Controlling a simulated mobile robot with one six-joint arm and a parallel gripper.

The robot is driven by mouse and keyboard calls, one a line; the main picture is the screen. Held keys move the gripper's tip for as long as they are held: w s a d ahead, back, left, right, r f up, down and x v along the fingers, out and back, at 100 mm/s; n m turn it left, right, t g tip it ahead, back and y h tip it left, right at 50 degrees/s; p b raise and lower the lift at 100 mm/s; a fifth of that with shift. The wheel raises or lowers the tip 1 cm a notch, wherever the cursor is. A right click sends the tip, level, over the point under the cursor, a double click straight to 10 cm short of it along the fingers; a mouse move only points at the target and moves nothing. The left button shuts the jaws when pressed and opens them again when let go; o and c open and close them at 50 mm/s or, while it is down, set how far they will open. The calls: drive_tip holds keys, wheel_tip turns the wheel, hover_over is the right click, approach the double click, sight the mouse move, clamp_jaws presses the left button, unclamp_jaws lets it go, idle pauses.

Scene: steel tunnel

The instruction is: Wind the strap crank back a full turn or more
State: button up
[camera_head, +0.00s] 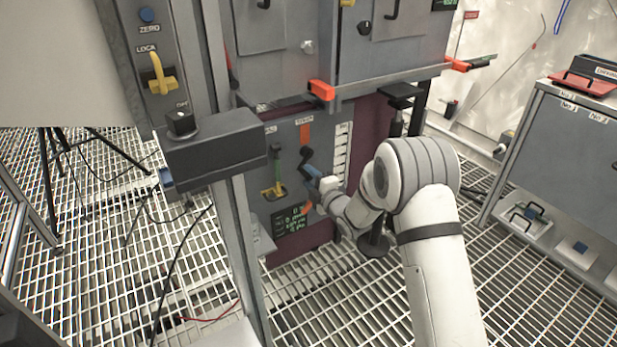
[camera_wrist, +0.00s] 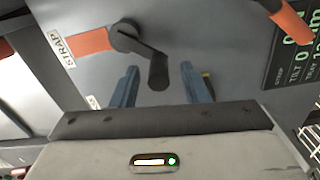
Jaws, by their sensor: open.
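The strap crank (camera_wrist: 132,42) is a dark arm on a round hub, with a black cylindrical handle (camera_wrist: 158,72) at its free end. It sits on a grey panel, over an orange strip by a label reading STRAP (camera_wrist: 62,47). In the head view the crank (camera_head: 306,155) shows on the lower panel, just beyond my gripper. My gripper (camera_wrist: 162,85) is open, its two blue fingers on either side of the handle in the wrist view. I cannot tell whether they touch it. In the head view my gripper (camera_head: 311,180) is partly hidden by its own wrist.
A yellow-and-green lever (camera_head: 275,180) stands left of the crank. A dark display (camera_head: 292,220) with green text is below, also seen in the wrist view (camera_wrist: 292,50). An orange-ended bar (camera_head: 322,90) juts out above. A grey box on a post (camera_head: 215,148) stands nearer, left.

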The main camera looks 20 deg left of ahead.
drive_tip(key=p+v, duration=0.2)
drive_tip(key=v, duration=0.5)
